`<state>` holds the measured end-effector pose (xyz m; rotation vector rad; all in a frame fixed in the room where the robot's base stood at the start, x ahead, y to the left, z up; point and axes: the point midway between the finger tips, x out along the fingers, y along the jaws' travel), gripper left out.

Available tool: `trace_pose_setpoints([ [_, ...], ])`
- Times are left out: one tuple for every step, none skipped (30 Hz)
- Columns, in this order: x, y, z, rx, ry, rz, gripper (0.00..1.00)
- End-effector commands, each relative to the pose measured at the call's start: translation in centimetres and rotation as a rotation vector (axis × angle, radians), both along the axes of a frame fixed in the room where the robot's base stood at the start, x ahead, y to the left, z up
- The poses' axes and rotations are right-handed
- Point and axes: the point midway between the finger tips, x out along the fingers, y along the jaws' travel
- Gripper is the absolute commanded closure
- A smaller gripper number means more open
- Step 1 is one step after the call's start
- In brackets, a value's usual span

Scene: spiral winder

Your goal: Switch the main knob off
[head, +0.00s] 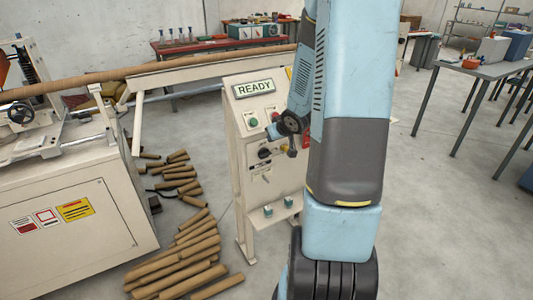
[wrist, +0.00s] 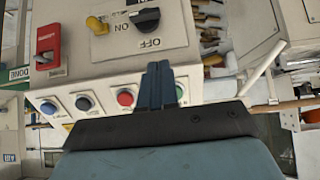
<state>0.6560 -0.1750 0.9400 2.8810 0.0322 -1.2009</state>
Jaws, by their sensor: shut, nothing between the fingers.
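The main knob is a black rotary knob (wrist: 147,19) on the cream control panel, near the top middle of the wrist view. Upside-down ON and OFF labels are beside it; I cannot tell surely which one it points at. In the head view the black knob (head: 264,153) is on the panel front, left of my gripper. My gripper (wrist: 158,72) has its blue fingers together and empty, just below the knob in the wrist picture and apart from it. In the head view the gripper (head: 292,151) is small, in front of the panel, partly behind my arm.
Several push buttons (wrist: 83,103) line a lower strip in the wrist view. The console shows a READY display (head: 254,88). Cardboard tubes (head: 180,262) litter the floor left.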

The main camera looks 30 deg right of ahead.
Motion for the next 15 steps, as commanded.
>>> trace_pose_setpoints([
  [0.06,0.08,-0.29,0.006,-0.001,0.006,1.0],
  [0.05,0.07,-0.4,0.009,-0.002,0.008,1.0],
  [0.08,0.11,-0.48,0.013,-0.002,0.01,1.0],
  [0.07,0.08,-0.5,0.013,-0.003,0.01,1.0],
  [0.07,0.06,-0.51,0.014,-0.003,0.011,1.0],
  [0.08,0.1,-0.5,0.013,-0.004,0.011,1.0],
  [0.09,0.12,-0.48,0.013,-0.004,0.011,1.0],
  [0.08,0.09,-0.47,0.013,-0.004,0.011,1.0],
  [0.07,0.05,-0.46,0.013,-0.004,0.01,1.0],
  [0.07,0.05,-0.46,0.013,-0.004,0.01,1.0],
  [0.08,0.07,-0.45,0.012,-0.004,0.011,1.0],
  [0.1,0.09,-0.46,0.012,-0.004,0.011,1.0],
  [0.12,0.09,-0.48,0.012,-0.004,0.011,1.0],
  [0.16,0.08,-0.53,0.012,-0.004,0.011,1.0],
  [0.24,0.05,-0.65,0.013,-0.003,0.01,1.0],
])
